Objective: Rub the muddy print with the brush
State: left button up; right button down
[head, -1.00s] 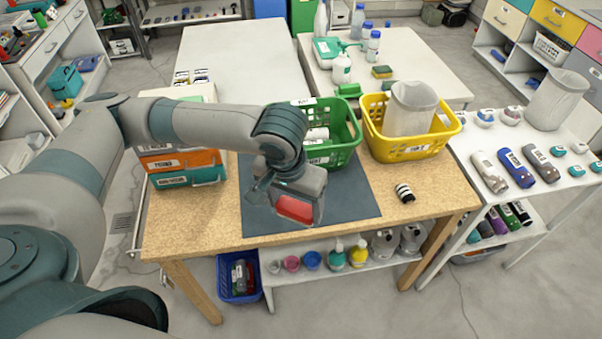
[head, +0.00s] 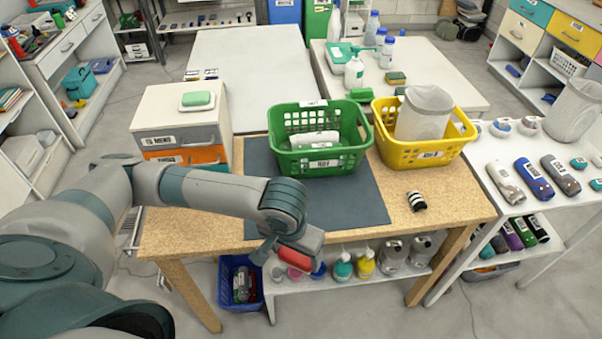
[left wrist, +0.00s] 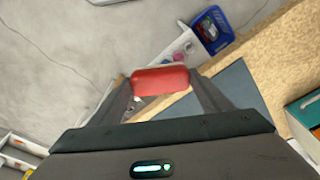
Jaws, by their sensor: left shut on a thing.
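My left gripper (head: 283,256) is shut on a red, rounded block-like thing (head: 295,259), held at the table's front edge. It may be the brush, but I see no bristles. In the left wrist view the red thing (left wrist: 160,79) lies crosswise between the two fingertips (left wrist: 160,84). The dark blue-grey mat (head: 345,205) lies on the wooden table, behind the gripper. I cannot make out a muddy print in either view; my arm covers part of the mat. My right gripper is not in view.
A green basket (head: 320,160) and a yellow basket (head: 440,152) stand at the table's back. A drawer box (head: 180,108) with a green bar (head: 197,98) on top stands left. A striped roll (head: 417,201) lies right. A blue bin (head: 240,262) sits below.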

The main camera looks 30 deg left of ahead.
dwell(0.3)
pick_arm(q)
jog(key=shift+w+r, duration=0.15)
jog(key=w+a+r+p, duration=0.2)
jog(key=w+a+p, duration=0.2)
jog(key=w+p, duration=0.4)
jog(key=w+a+r+p, duration=0.3)
jog(key=w+p, duration=0.4)
jog(key=w, duration=0.3)
jog(key=shift+w+a+r+p, duration=0.25)
jog(key=shift+a+p, duration=0.1)
jog(key=shift+a, duration=0.35)
jog(key=shift+f, duration=0.1)
